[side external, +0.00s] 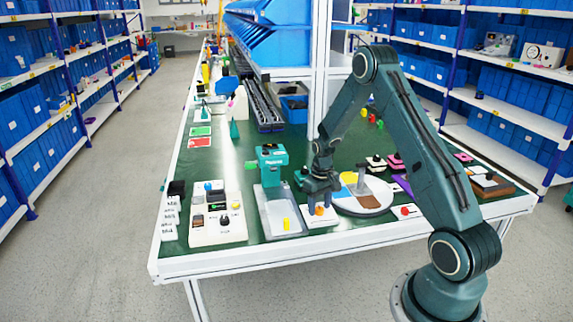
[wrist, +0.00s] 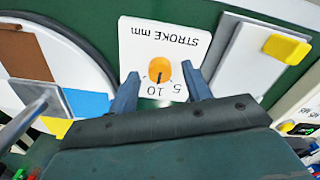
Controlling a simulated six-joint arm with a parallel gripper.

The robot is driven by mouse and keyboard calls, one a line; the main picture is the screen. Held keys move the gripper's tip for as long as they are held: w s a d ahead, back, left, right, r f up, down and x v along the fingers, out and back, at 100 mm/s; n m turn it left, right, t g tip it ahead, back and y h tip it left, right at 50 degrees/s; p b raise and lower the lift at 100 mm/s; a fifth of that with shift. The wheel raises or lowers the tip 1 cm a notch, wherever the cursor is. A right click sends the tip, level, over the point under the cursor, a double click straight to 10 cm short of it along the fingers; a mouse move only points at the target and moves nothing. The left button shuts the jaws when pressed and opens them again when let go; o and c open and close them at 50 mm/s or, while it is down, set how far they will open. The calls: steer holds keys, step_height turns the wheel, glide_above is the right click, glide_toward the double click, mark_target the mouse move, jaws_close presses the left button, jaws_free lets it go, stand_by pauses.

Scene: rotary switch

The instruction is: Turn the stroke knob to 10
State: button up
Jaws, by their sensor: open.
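The stroke knob (wrist: 159,70) is a round orange knob on a white plate (wrist: 148,34) marked "STROKE mm", seen upside down in the wrist view. A thin dark line on it runs from its middle down toward the numerals, which include 10 and 5. Part of the scale is hard to read. My gripper (wrist: 160,73) is open, with one finger on each side of the knob and a gap on both sides. In the side view my gripper (side external: 320,198) points down over the plate, and the orange knob (side external: 319,211) shows below it.
A round coloured disc (side external: 371,208) lies close on the right in the side view. A grey plate with a yellow block (side external: 286,223) and a teal machine (side external: 271,155) stand on the left. A white control panel (side external: 216,228) sits farther left. The table's front edge is near.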

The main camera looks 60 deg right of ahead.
mark_target(319, 209)
step_height(319, 209, up, 13)
steer(key=shift+r, duration=0.2)
stand_by(0.5)
steer(key=shift+a, duration=0.1)
steer(key=s+a+r+n+t, duration=0.1)
steer(key=s+a+r, duration=0.2)
steer(key=a+r, duration=0.45)
steer(key=s+a+r+n+t, duration=0.1)
steer(key=s+a+r, duration=0.1)
steer(key=a+r, duration=0.55)
steer(key=s+a+r+n+t, duration=0.2)
steer(key=s+a+t, duration=0.1)
steer(key=s+a, duration=0.8)
steer(key=s, duration=0.4)
steer(key=shift+a+r+n+t, duration=0.3)
steer(key=shift+a+r, duration=0.05)
steer(key=shift+r, duration=0.05)
